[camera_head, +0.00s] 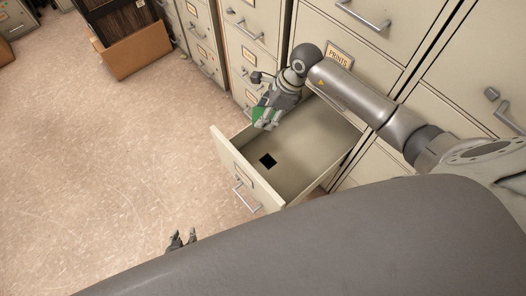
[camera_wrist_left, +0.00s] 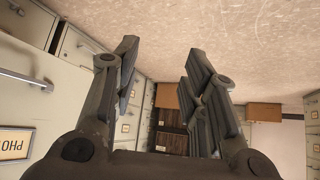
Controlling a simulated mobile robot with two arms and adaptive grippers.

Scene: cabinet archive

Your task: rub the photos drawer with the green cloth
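The photos drawer (camera_head: 300,150) is pulled out of the cabinet in the head view, with a black square (camera_head: 268,161) on its floor. Its front, with a handle and a label partly reading "PHO" (camera_wrist_left: 15,143), shows at the left of the left wrist view. My right gripper (camera_head: 265,122), on the arm from the right, appears shut on the green cloth (camera_head: 260,113) at the drawer's far side wall. I cannot tell whether the cloth touches the drawer. My left gripper (camera_head: 182,239) is open and empty in front of the drawer; its spread fingers fill the left wrist view (camera_wrist_left: 160,85).
Filing cabinets (camera_head: 245,40) line the right side. A shut drawer labelled "PRINTS" (camera_head: 340,57) is above the open one. A brown wooden drawer or box (camera_head: 138,52) juts out at the far left. The floor (camera_head: 100,165) to the left is clear.

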